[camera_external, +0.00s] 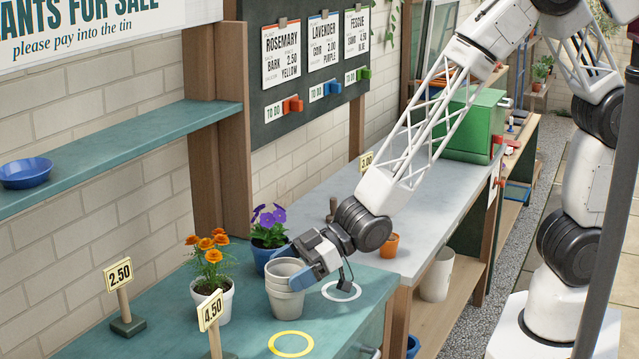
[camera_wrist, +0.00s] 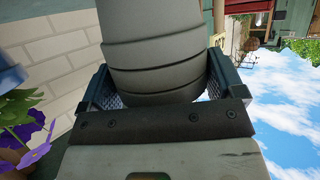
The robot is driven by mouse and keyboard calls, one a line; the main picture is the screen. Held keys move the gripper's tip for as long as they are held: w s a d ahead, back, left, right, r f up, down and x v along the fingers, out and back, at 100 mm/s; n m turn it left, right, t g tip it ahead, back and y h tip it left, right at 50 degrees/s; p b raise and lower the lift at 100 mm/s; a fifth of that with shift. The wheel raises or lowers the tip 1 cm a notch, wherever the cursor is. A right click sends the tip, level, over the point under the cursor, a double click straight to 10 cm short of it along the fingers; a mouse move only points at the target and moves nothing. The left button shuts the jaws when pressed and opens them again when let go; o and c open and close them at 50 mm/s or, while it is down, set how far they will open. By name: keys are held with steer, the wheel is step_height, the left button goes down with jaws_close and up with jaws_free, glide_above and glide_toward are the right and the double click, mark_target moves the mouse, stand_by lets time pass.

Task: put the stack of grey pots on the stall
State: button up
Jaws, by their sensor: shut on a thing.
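The stack of grey pots (camera_external: 286,286) is upright at the teal stall top (camera_external: 245,335); I cannot tell whether its base touches the surface. My gripper (camera_external: 300,268) reaches it from the right and is shut on it. In the wrist view the grey pots (camera_wrist: 155,55) fill the middle, between the two blue fingers of my gripper (camera_wrist: 160,95). A yellow ring (camera_external: 291,343) is marked on the stall in front of the stack. A white ring (camera_external: 341,291) is marked to its right.
A white pot of orange flowers (camera_external: 212,298) stands left of the stack, and a blue pot of purple flowers (camera_external: 264,257) behind it. Price signs (camera_external: 211,311) and (camera_external: 121,274) stand on the stall. A small orange pot (camera_external: 389,245) sits on the grey bench (camera_external: 430,205).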

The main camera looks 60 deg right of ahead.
steer(key=o, duration=1)
steer(key=shift+f, duration=0.1)
steer(key=shift+r, duration=0.2)
steer(key=shift+s+d+r, duration=0.1)
steer(key=shift+s+d, duration=0.05)
steer(key=shift+d, duration=0.05)
steer(key=v, duration=1.1)
steer(key=shift+s+d, duration=0.15)
steer(key=shift+d, duration=0.05)
steer(key=shift+r, duration=0.1)
